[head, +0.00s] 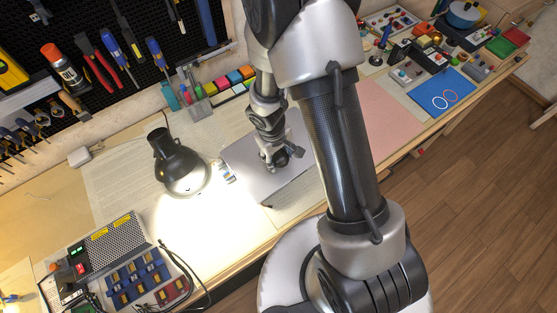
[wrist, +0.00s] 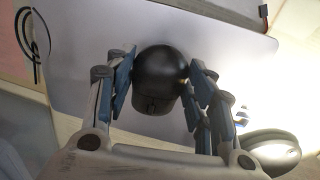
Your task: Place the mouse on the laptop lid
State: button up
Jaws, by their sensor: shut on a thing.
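The closed laptop is a flat silver-grey lid (head: 243,163) on the workbench in the head view. It fills much of the background in the wrist view (wrist: 85,45). My gripper (head: 280,160) is over the lid, pointing down. In the wrist view the fingers of my gripper (wrist: 160,82) are shut on the black mouse (wrist: 160,70), one on each side of its rounded body. The mouse is over the lid; I cannot tell whether it touches it. In the head view the mouse is mostly hidden by the gripper.
A lit black desk lamp (head: 178,165) stands just left of the laptop. A power supply (head: 112,245) and blue bins (head: 138,278) are at the front left. A pink mat (head: 385,120) and a blue mat (head: 442,92) lie to the right. A tool-hung pegboard (head: 120,30) stands behind.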

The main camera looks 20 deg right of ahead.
jog(key=shift+f+b, duration=0.3)
jog(key=shift+f, duration=0.8)
jog(key=shift+f, duration=0.2)
jog(key=o, duration=1.1)
jog(key=shift+r, duration=0.1)
